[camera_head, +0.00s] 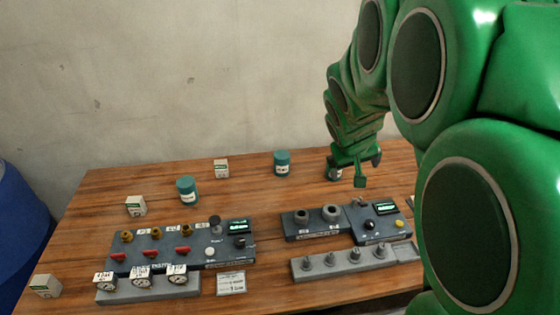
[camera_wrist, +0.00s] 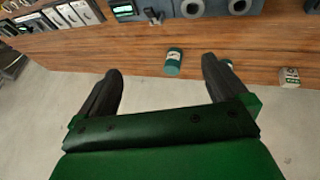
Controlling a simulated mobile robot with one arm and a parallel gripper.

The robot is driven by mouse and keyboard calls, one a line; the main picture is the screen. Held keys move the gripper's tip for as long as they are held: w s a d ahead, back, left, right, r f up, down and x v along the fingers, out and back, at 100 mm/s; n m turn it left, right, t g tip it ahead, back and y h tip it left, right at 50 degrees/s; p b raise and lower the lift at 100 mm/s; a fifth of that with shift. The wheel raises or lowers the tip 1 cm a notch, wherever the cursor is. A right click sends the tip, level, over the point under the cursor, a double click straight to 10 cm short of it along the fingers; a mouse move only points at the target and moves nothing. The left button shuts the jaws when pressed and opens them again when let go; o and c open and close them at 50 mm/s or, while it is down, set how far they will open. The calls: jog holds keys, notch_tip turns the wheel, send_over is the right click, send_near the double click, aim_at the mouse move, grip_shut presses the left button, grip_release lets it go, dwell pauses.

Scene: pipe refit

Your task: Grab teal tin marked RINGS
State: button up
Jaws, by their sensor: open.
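Two teal tins with white labels stand on the wooden table in the head view, one (camera_head: 187,191) at the left and one (camera_head: 282,163) at the back middle. A third tin (camera_head: 334,171) is partly hidden beside my gripper (camera_head: 366,170). In the wrist view one teal tin (camera_wrist: 173,63) shows between and beyond the fingertips of my gripper (camera_wrist: 160,68), untouched. Another tin (camera_wrist: 229,63) is partly hidden by the right finger. My gripper is open and empty. The label lettering is too small to read, so I cannot tell which tin says RINGS.
A grey valve panel (camera_head: 205,253) with gauges stands at the front left. A second panel (camera_head: 365,231) with two rings and a rack of pegs (camera_head: 345,262) stand at the right. Small white boxes (camera_head: 221,168) lie about the table. A plain wall is behind.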

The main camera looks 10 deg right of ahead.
jog(key=w+f+n+t+y, duration=0.2)
jog(key=w+f+t, duration=0.15)
jog(key=w, duration=1.05)
jog(key=w+f+n+t+y, duration=0.25)
jog(key=w+f, duration=0.25)
jog(key=w, duration=0.9)
jog(key=n+y, duration=0.4)
jog(key=y, duration=0.4)
send_near(279, 156)
jog(key=shift+h, duration=0.25)
jog(key=w, duration=0.1)
jog(key=w+f, duration=0.2)
jog(key=shift+w+a+f, duration=0.15)
jog(key=shift+w+a, duration=0.2)
jog(key=shift+w, duration=0.05)
jog(key=shift+s+a+f, duration=0.1)
jog(key=shift+a+f, duration=0.05)
jog(key=shift+f, duration=0.05)
jog(key=shift+a+f, duration=0.15)
jog(key=shift+a, duration=0.2)
jog(key=shift+r+x, duration=0.2)
jog(key=shift+x, duration=3.5)
jog(key=shift+c, duration=0.2)
